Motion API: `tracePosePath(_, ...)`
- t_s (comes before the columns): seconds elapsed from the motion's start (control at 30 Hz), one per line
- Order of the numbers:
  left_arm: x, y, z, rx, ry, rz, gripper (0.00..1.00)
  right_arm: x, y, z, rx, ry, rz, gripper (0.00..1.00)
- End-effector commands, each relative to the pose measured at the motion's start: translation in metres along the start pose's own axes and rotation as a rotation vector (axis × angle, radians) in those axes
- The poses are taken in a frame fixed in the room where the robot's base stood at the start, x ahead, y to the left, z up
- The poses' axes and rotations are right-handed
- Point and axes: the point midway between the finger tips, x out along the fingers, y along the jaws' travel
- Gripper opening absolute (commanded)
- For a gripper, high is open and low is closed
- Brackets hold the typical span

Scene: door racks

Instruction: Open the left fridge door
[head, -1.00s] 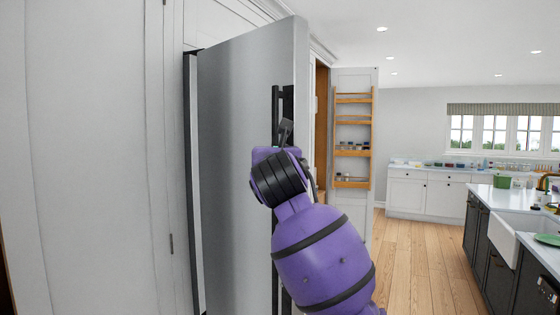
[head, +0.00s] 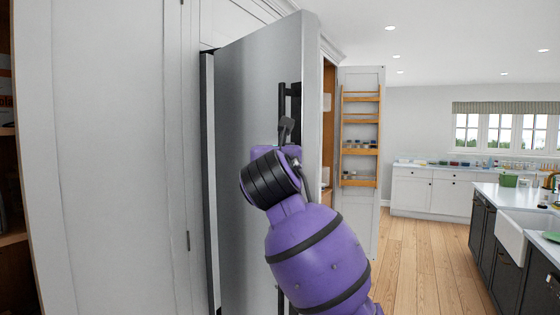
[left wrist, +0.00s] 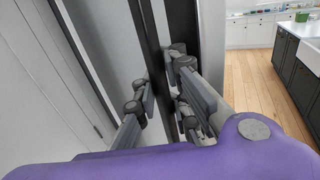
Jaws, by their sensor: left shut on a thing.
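The left fridge door (head: 245,120) is a tall brushed-silver panel in the head view. It stands swung outward, its right edge nearer me than its left. A long dark vertical handle (head: 282,104) runs near its right edge; it also shows in the left wrist view (left wrist: 150,50). My left gripper (head: 286,130), on a purple arm, is at the handle, partly hidden behind its own wrist. In the left wrist view my left gripper's grey fingers (left wrist: 160,105) lie on both sides of the handle, shut on it. My right gripper is not in view.
White cabinet panels (head: 120,150) stand left of the fridge, with shelves at the far left edge. Beyond the fridge, a white door with wooden racks (head: 360,140) stands open. Wooden floor (head: 420,250) is clear up to the island with a white sink (head: 512,235) at right.

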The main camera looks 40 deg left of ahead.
Motion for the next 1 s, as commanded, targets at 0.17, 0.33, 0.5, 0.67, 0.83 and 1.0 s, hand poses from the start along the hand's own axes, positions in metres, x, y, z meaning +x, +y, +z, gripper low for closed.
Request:
tracePosePath(0.17,0.001,-0.007,-0.007,0.002,0.017,-0.015,0.11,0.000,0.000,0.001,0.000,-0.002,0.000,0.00)
tracePosePath(0.33,0.001,-0.005,-0.006,0.003,0.015,-0.012,0.31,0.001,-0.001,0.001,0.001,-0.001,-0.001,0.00)
tracePosePath(0.5,0.001,-0.004,-0.004,0.002,0.011,-0.009,0.31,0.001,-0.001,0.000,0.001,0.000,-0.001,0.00)
tracePosePath(0.67,0.001,-0.003,-0.003,0.001,0.009,-0.007,0.31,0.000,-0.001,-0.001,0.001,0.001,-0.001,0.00)
tracePosePath(0.83,-0.009,-0.002,-0.002,0.001,0.005,-0.006,0.31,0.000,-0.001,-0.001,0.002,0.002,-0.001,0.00)
tracePosePath(1.0,-0.037,-0.002,-0.002,0.001,0.005,-0.006,0.31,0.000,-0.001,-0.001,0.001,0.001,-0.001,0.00)
